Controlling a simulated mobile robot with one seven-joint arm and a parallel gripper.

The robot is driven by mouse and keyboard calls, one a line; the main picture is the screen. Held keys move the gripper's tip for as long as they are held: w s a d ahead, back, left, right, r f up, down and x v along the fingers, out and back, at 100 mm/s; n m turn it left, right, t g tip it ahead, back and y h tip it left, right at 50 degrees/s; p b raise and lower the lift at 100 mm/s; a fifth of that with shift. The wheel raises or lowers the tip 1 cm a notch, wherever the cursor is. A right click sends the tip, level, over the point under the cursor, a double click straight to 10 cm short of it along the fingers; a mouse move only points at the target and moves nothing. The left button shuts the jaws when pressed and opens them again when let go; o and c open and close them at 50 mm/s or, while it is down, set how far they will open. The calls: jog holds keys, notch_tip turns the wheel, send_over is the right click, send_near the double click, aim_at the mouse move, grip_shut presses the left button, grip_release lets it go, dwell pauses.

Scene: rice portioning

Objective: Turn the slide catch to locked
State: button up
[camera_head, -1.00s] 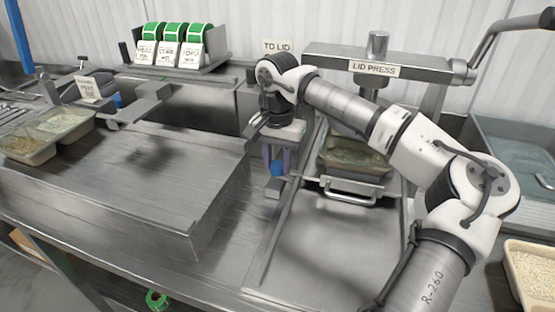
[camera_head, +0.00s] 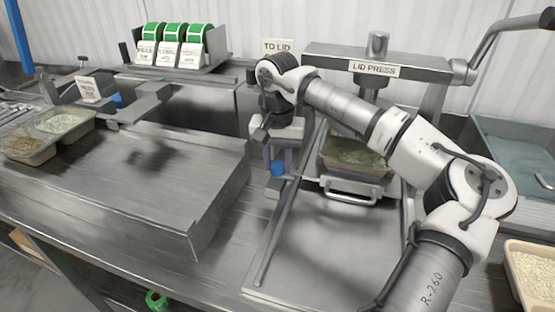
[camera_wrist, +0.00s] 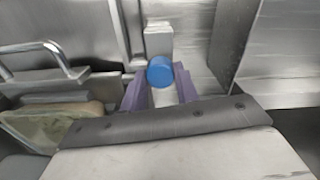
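The slide catch shows as a blue knob (camera_wrist: 160,71) with a pale grey bar (camera_wrist: 158,38) running up from it in the wrist view. In the head view the blue knob (camera_head: 278,168) sits low, just left of the press tray. My gripper (camera_wrist: 160,80) points down at the catch, its purple fingers on both sides of the knob. The knob fills the space between them and I see no clear gap, so the fingers look shut on it. In the head view my gripper (camera_head: 277,158) partly hides the catch. I see no mark for locked.
The lid press (camera_head: 375,68) stands behind, with a food tray (camera_head: 355,160) and a metal handle (camera_head: 350,190) right of the catch. A raised steel block (camera_head: 130,180) lies left. The steel surface in front (camera_head: 325,250) is clear.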

aim_at(277, 164)
jog(key=o, duration=0.4)
jog(key=shift+o, duration=0.2)
notch_tip(277, 164, up, 14)
jog(key=b, duration=0.1)
jog(key=shift+f, duration=0.1)
dwell(0.3)
